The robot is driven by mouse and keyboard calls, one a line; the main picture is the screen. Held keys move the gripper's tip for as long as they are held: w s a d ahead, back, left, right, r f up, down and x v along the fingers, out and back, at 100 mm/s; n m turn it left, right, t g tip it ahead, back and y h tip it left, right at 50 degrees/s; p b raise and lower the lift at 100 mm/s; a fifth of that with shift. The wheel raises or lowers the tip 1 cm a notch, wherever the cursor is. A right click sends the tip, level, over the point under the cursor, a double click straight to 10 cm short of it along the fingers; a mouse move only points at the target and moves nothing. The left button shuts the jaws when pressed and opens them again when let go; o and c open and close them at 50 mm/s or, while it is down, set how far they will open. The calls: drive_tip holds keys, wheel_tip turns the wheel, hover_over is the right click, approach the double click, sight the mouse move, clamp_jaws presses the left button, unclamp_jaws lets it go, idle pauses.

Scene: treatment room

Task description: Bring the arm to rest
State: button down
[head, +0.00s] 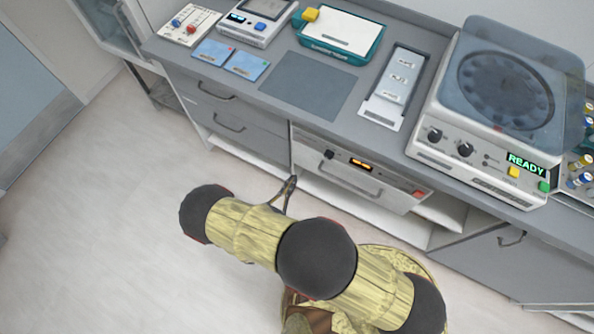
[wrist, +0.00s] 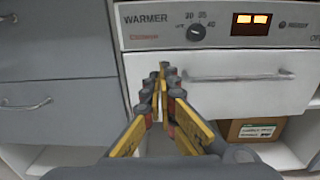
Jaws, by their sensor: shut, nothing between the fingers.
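My gripper (wrist: 164,72) is shut and empty, with its fingertips together in the wrist view. It points at the front of the warmer drawer (wrist: 225,88), below the knob panel. In the head view my gripper (head: 288,190) shows partly past my arm, in front of the counter's lower front. Most of it is hidden behind the arm there. I cannot tell whether the fingertips touch the drawer front. The drawer looks shut.
The counter holds a centrifuge (head: 470,150) reading READY, a teal tray (head: 372,50), a grey mat (head: 291,95), blue packets (head: 247,65) and a device with a screen (head: 256,20). A cardboard box (wrist: 250,132) sits below the warmer. The floor (head: 100,230) at left is clear.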

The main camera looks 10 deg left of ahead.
drive_tip(key=shift+v, duration=0.8)
drive_tip(key=shift+f, duration=0.1)
